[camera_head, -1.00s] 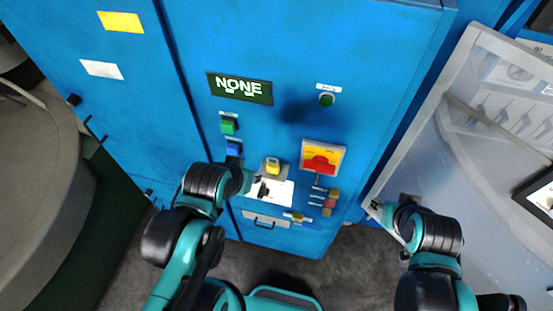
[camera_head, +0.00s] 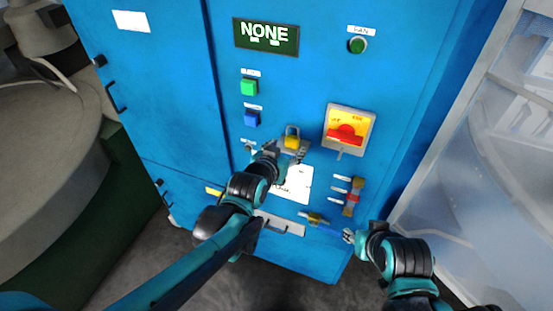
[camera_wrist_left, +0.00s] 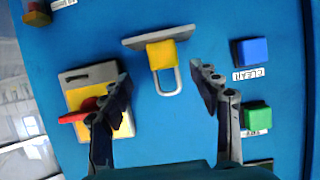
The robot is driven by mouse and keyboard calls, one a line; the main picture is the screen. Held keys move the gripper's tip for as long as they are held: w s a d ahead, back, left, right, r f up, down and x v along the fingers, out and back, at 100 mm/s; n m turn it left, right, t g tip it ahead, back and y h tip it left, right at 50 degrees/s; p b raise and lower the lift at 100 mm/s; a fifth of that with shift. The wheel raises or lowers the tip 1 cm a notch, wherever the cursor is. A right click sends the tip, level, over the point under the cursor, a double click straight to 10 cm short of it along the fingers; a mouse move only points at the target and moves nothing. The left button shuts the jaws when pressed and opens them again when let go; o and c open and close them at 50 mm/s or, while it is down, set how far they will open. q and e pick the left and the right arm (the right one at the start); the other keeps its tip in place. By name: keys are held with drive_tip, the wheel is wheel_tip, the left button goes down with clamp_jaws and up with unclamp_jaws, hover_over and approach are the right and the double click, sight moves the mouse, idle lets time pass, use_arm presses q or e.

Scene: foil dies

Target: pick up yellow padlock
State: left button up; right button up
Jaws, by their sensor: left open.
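The yellow padlock (camera_head: 292,142) has a grey shackle and sits on a small grey ledge on the blue cabinet front. In the left wrist view the padlock (camera_wrist_left: 162,54) appears upside down, its shackle pointing toward my gripper's side of the picture. My left gripper (camera_head: 282,152) is beside the padlock in the head view. In the left wrist view its fingers (camera_wrist_left: 161,76) are spread wide and empty, with the shackle between their lines; contact does not show. My right gripper (camera_head: 349,237) is low at the right, near a small valve; its jaw opening is too small to judge.
A red-and-yellow rotary switch (camera_head: 346,133) is right of the padlock. A green button (camera_head: 249,87) and a blue button (camera_head: 251,118) are to its left. A translucent panel (camera_head: 480,150) stands at right.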

sight(291, 142)
use_arm(q)
drive_tip(key=shift+w+d+f, duration=0.2)
drive_tip(key=shift+w, duration=0.25)
drive_tip(key=x, duration=0.7)
drive_tip(key=shift+a+f, duration=0.15)
drive_tip(key=shift+a, duration=0.2)
drive_tip(key=shift+s, duration=0.1)
drive_tip(key=shift+c, duration=0.4)
drive_tip(key=c, duration=1.2)
